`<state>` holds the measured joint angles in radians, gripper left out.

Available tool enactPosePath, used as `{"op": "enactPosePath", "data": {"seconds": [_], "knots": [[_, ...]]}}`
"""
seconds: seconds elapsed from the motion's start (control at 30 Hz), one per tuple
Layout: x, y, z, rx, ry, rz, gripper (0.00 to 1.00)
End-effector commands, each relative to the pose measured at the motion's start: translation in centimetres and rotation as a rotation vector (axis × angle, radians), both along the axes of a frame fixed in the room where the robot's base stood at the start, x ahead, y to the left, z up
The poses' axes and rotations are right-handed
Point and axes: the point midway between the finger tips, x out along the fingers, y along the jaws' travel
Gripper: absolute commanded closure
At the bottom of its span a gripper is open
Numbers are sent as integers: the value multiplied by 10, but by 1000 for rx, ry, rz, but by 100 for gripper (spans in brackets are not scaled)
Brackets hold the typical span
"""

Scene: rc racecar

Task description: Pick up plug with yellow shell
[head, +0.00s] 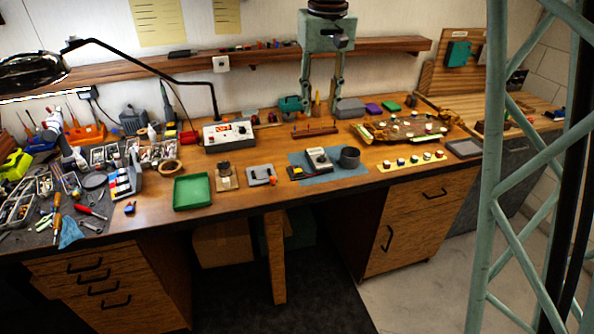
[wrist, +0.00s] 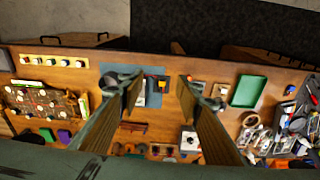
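A small dark piece with a yellow-orange part (head: 296,172) lies at the left end of a blue mat (head: 360,171). It may be the plug with the yellow shell, but it is too small to be sure. In the wrist view a dark and orange piece (wrist: 162,84) shows between my fingers, well below them. My gripper (head: 321,105) points down over the back of the workbench, with its fingers apart and nothing between them. In the wrist view my gripper (wrist: 158,88) also shows both fingers spread.
On the mat stand a meter-like box (head: 318,158) and a grey cylinder (head: 350,157). A green tray (head: 192,192) and a power supply (head: 229,134) are to the left. A cluttered car chassis (head: 405,128) is to the right. A lamp arm (head: 135,62) reaches over the left side.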

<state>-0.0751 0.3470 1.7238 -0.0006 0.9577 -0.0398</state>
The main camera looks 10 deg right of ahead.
Motion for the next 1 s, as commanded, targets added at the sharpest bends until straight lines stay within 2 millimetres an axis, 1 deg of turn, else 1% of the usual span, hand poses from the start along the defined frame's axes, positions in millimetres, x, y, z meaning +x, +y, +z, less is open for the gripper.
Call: {"op": "enactPosePath", "data": {"seconds": [0.1,0.4,0.67,1.0], "knots": [[19,4,-14,-1,11,5,68],[64,13,-50,-3,35,16,68],[100,22,-86,-6,57,26,68],[142,34,-137,-8,84,40,68]]}}
